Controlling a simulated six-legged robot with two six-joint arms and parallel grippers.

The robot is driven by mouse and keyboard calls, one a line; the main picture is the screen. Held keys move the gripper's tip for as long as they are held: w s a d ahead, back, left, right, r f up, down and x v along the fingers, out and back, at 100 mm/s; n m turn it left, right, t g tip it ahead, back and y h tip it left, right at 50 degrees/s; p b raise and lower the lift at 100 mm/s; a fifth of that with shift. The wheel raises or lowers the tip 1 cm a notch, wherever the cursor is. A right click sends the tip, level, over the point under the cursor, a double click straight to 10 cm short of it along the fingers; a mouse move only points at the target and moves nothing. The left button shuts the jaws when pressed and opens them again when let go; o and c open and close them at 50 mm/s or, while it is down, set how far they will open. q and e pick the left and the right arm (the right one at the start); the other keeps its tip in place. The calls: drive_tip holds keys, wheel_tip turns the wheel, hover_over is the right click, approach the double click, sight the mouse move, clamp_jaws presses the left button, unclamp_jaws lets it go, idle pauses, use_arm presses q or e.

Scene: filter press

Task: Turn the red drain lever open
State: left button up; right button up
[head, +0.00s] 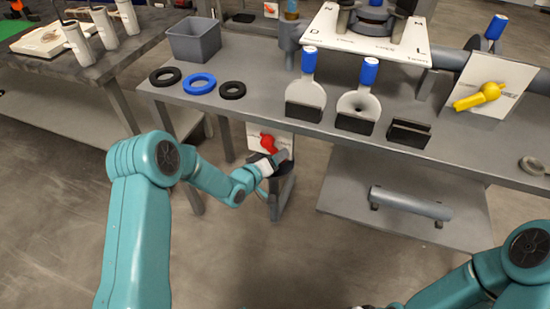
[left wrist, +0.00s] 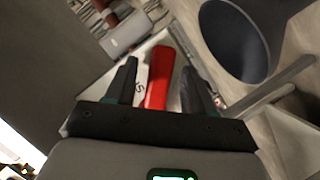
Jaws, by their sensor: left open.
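The red drain lever (head: 268,143) is on a white plate below the front edge of the grey bench, partly hidden by my left gripper in the head view. In the left wrist view the red lever (left wrist: 159,78) lies between the two dark fingers, with the white lettered plate (left wrist: 143,80) behind it. My left gripper (head: 279,158) is open, and its fingers (left wrist: 158,72) sit either side of the lever. I cannot tell whether they touch it. My right arm shows at the bottom right of the head view, but its fingers are out of view.
The bench (head: 265,112) overhangs the lever area. On it are a grey bin (head: 193,40), black and blue rings, blue-handled paddles in dark holders and a yellow lever (head: 480,96). A dark round part (left wrist: 235,40) stands right of the lever. Floor in front is clear.

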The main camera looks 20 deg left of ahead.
use_arm(q)
clamp_jaws()
